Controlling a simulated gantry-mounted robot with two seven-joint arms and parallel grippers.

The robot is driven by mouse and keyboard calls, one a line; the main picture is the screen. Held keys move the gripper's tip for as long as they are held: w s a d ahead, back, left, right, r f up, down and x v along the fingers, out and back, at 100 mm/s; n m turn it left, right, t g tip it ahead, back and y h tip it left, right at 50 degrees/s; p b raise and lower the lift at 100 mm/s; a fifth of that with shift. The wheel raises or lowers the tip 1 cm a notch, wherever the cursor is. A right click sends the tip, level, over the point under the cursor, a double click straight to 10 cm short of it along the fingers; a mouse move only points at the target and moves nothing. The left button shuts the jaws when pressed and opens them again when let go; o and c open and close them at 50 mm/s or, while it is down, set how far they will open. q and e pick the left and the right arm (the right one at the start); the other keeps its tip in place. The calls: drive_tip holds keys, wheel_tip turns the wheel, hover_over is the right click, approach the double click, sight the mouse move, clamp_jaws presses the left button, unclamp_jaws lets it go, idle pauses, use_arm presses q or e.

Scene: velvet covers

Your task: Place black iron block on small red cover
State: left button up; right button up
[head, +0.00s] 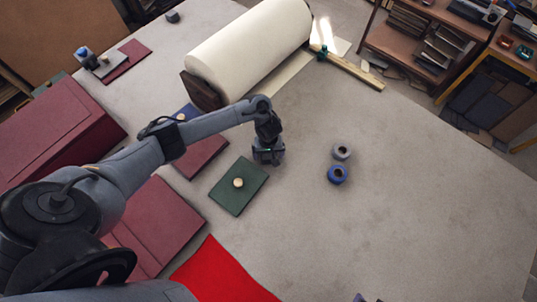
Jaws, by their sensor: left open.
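My left gripper (268,159) is open and points down over the grey table, just beyond the upper right corner of the small green cover. Its own body hides what is directly under it, so I cannot tell whether a block is there. A small dark block (172,16) sits far off near the table's top edge; it may be the black iron block. A small dark red cover (205,158) lies flat between a blue cover and the green one, partly hidden by my left arm. My right gripper is not in view.
A pale disc sits on the green cover (232,202). A large cream roll (250,50) lies behind. Two round rings, grey (341,151) and blue (338,174), lie to the right. Bright red cloth (222,275) is at the front.

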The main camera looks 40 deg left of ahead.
use_arm(q)
drive_tip(key=shift+c, duration=0.4)
clamp_jaws()
drive_tip(key=shift+r, duration=0.1)
